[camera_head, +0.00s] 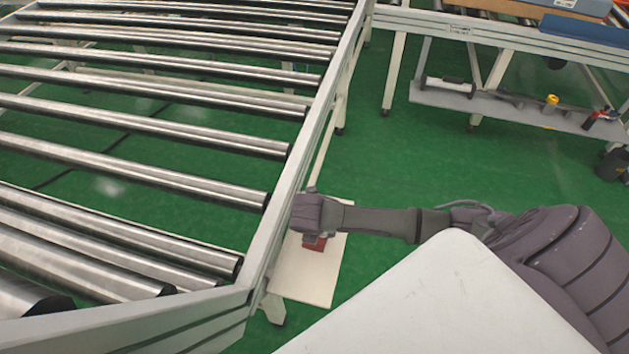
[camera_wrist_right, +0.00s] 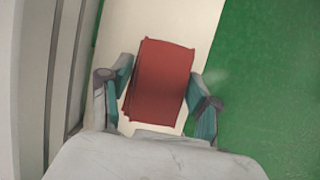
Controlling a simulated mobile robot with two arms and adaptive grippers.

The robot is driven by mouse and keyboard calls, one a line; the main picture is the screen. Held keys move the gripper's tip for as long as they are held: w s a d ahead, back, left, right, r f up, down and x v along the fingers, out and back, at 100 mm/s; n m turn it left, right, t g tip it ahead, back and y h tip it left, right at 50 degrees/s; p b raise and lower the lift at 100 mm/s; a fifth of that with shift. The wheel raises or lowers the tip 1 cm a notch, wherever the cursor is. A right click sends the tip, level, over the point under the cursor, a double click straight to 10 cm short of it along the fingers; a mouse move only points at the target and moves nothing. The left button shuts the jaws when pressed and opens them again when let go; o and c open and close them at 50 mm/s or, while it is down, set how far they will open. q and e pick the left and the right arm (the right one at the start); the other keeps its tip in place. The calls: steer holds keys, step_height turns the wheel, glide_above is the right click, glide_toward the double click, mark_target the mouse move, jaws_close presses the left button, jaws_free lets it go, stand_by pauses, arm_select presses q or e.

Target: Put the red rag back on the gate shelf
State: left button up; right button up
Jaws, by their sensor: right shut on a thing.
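The red rag (camera_head: 316,243) is a folded, roughly rectangular cloth beside the conveyor frame, over the pale shelf board (camera_head: 303,280). In the right wrist view the rag (camera_wrist_right: 163,78) lies between the two fingers of my right gripper (camera_wrist_right: 160,92), which is shut on it. The pale board (camera_wrist_right: 178,22) shows behind the rag. I cannot tell whether the rag touches the board or is held just above it. In the head view my right gripper (camera_head: 313,236) points down and partly hides the rag. My left gripper is not in view.
A roller conveyor (camera_head: 262,245) with a metal side rail runs close along the left of my right gripper. A second frame has a lower grey shelf (camera_head: 500,107) with tools at the upper right. My white body panel (camera_head: 440,300) fills the front. Green floor (camera_head: 375,165) is clear between.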

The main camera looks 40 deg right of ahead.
steer(key=shift+w+f, duration=0.5)
steer(key=shift+w, duration=0.1)
steer(key=shift+f, duration=1.9)
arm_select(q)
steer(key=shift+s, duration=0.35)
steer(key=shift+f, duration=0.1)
arm_select(e)
steer(key=o, duration=1)
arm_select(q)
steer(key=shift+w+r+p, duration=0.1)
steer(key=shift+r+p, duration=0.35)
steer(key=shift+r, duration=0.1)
arm_select(e)
steer(key=v, duration=1.2)
